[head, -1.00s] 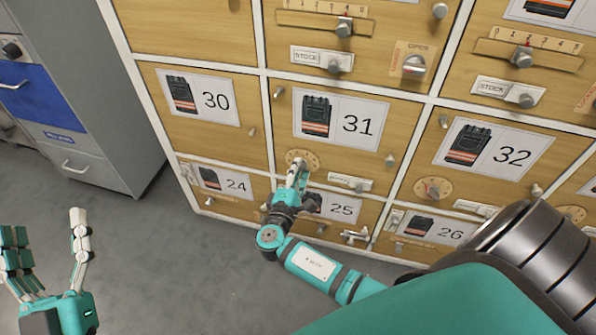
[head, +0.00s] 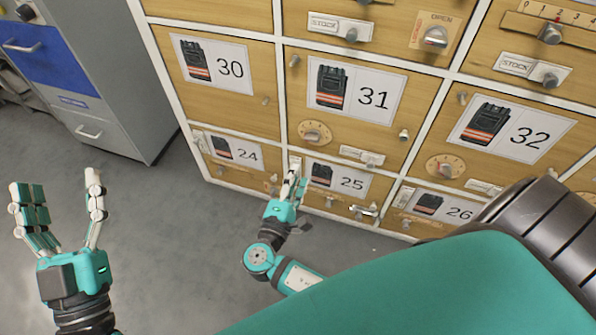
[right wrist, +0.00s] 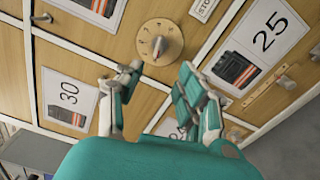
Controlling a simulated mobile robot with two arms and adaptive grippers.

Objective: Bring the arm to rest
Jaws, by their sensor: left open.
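My left gripper (head: 62,188) is open and empty over the floor at the left of the head view, its fingers pointing up in the picture. My right gripper (head: 291,180) shows in front of the lower cabinet doors, between the labels 24 and 25. In the right wrist view, my right gripper (right wrist: 160,72) has its fingers spread with nothing between them. The round dial (right wrist: 160,42) of door 31 lies beyond the fingertips and apart from them. The same dial (head: 315,132) shows above the right gripper in the head view.
The wooden cabinet (head: 283,75) fills the back, with numbered doors, knobs, latches and dials that stick out. A grey cabinet (head: 115,60) with a blue drawer (head: 40,50) stands at the left. The grey floor (head: 180,240) is clear between my grippers.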

